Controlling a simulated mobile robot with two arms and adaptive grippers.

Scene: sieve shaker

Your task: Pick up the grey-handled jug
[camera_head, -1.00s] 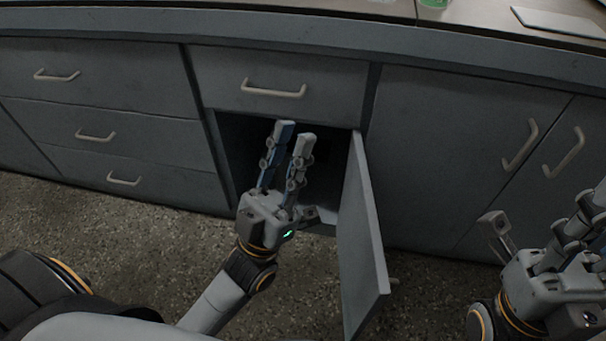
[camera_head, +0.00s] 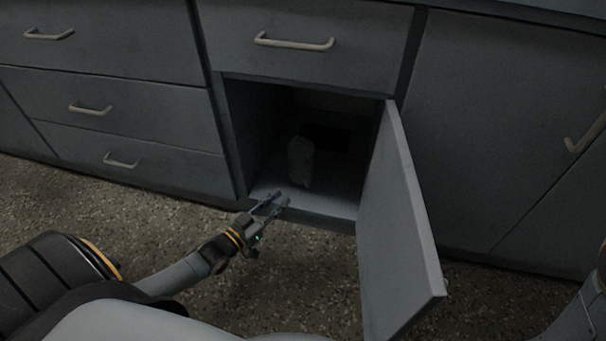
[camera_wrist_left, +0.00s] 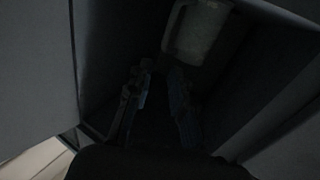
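A pale jug (camera_head: 301,160) stands inside the dark open cabinet, near the middle of its floor. In the left wrist view the jug (camera_wrist_left: 200,35) shows at the top, beyond the fingertips, with what looks like a handle on its left side. Its handle colour cannot be told in this dim light. My left gripper (camera_head: 279,199) is low at the front edge of the cabinet opening, short of the jug. In the left wrist view its two fingers (camera_wrist_left: 161,70) are apart, with nothing between them. My right gripper is out of view.
The cabinet door (camera_head: 400,225) stands open to the right of the opening. A closed drawer (camera_head: 310,45) is above it. More drawers (camera_head: 120,105) are to the left and a closed cupboard door (camera_head: 510,120) to the right. Speckled floor (camera_head: 180,230) lies in front.

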